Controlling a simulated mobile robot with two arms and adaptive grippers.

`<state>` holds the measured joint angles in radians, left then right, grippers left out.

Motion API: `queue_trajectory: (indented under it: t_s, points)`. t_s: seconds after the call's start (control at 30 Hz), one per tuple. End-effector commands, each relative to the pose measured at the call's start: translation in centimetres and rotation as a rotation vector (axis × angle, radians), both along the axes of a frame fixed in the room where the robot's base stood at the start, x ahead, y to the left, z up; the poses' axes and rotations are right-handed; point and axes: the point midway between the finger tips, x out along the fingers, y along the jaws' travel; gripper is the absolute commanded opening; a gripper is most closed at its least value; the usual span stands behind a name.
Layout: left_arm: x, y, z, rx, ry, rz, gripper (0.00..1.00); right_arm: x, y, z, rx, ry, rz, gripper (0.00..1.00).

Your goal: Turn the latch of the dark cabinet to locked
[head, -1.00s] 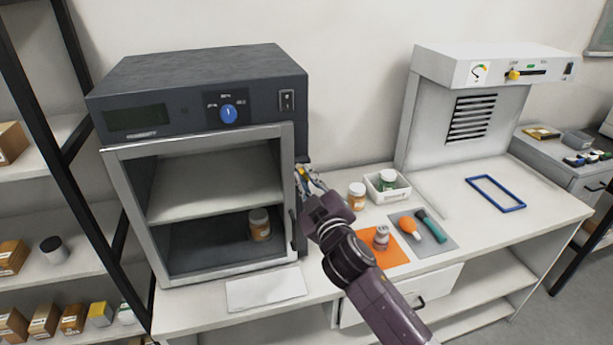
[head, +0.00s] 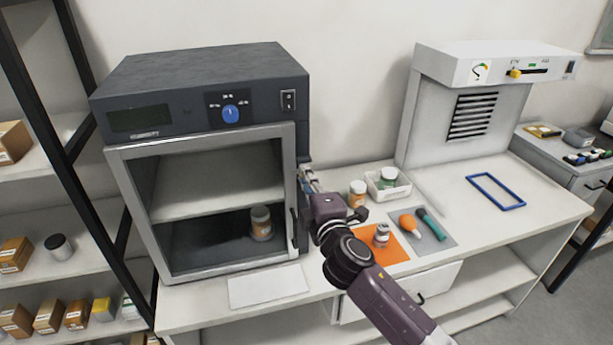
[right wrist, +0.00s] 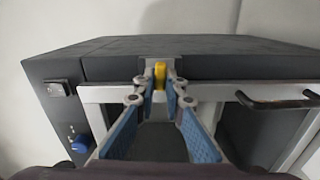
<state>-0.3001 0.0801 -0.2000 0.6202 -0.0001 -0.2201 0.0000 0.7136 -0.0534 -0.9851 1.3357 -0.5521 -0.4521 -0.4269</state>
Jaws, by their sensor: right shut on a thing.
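The dark cabinet (head: 200,80) stands on the left of the table with its framed front door closed. Its yellow latch (right wrist: 159,76) shows in the right wrist view, at the edge of the door frame beside the dark body. My right gripper (right wrist: 159,84) is shut on the latch, with one fingertip on each side. In the head view the right gripper (head: 305,174) is at the cabinet's right front edge, and the latch is hidden there. The door handle (head: 294,229) is below it. My left gripper is not in view.
An orange-labelled jar (head: 357,193) and a white tray (head: 400,193) stand right of my arm. A vial (head: 381,235) stands on an orange mat (head: 397,254). A white sheet (head: 268,287) lies before the cabinet. The right of the table holds a blue frame (head: 496,191).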

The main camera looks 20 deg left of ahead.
Motion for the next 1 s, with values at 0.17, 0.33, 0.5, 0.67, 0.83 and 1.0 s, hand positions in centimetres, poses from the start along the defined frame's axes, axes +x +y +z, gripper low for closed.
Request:
queue_trajectory:
  t_s: [0.17,0.33,0.5,0.67,0.83,1.0]
  points:
    - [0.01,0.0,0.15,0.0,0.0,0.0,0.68,-0.01,-0.01,-0.11,-0.05,-0.031,0.0,0.0]
    - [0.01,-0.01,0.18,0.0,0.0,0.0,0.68,0.0,0.0,-0.14,-0.071,-0.045,0.0,0.0]
    - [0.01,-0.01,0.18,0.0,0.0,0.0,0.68,0.0,-0.01,-0.16,-0.076,-0.049,0.0,0.0]
    - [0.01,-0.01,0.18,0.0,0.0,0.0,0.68,0.0,-0.02,-0.17,-0.075,-0.048,0.0,0.0]
    - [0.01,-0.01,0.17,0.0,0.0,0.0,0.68,0.0,-0.02,-0.17,-0.074,-0.048,0.0,0.2]
    - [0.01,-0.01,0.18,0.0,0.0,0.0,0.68,0.0,-0.01,-0.13,-0.073,-0.048,0.0,0.28]
